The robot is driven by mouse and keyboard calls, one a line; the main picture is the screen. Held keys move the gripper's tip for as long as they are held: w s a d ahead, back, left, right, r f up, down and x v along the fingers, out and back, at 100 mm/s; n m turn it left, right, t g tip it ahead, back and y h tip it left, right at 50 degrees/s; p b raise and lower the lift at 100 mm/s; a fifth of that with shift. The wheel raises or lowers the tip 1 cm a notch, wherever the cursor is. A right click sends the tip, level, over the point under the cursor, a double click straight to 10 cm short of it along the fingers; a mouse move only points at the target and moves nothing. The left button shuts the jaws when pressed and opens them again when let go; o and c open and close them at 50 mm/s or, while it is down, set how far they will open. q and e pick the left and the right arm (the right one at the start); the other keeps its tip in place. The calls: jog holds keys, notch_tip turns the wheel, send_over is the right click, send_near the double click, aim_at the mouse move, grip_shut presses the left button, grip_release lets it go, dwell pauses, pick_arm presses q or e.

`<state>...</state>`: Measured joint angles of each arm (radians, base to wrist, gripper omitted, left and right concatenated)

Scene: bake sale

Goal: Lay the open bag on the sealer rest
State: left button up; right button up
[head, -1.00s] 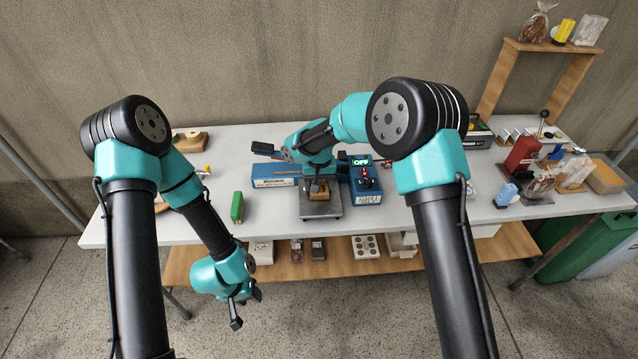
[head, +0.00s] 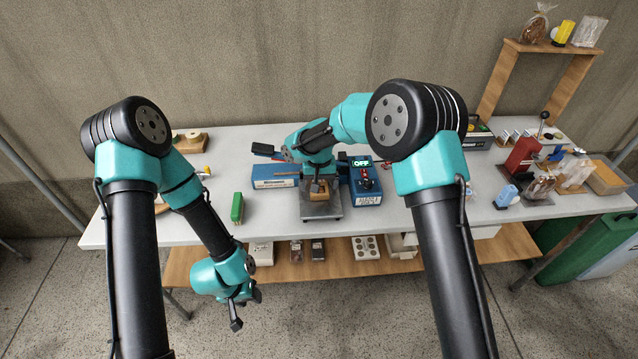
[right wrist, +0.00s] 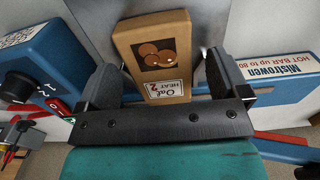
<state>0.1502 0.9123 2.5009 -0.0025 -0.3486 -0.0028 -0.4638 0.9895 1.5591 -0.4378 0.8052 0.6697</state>
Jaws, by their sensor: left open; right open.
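The brown bag (right wrist: 165,45), with a round-cookie picture and a label reading "Oat HEAT 2", is between the fingers of my right gripper (right wrist: 160,68) in the right wrist view. The fingers are open, one on each side of it. In the head view the bag (head: 319,187) shows small over the grey metal rest (head: 322,210) of the sealer; its mouth is hidden. The blue sealer (head: 275,176) stands behind and beside it, lettered "HOT BAR" in the right wrist view (right wrist: 285,75). My left gripper (head: 246,306) is open and empty, low in front of the table.
A blue control box (head: 366,190) with an "OFF" display stands right of the rest. A green block (head: 237,207) lies to the left on the white table (head: 420,225). A red holder (head: 522,155) and other goods crowd the right end. A wooden shelf (head: 340,267) runs below.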

notch_tip(320, 180, up, 17)
dwell(0.6)
dwell(0.3)
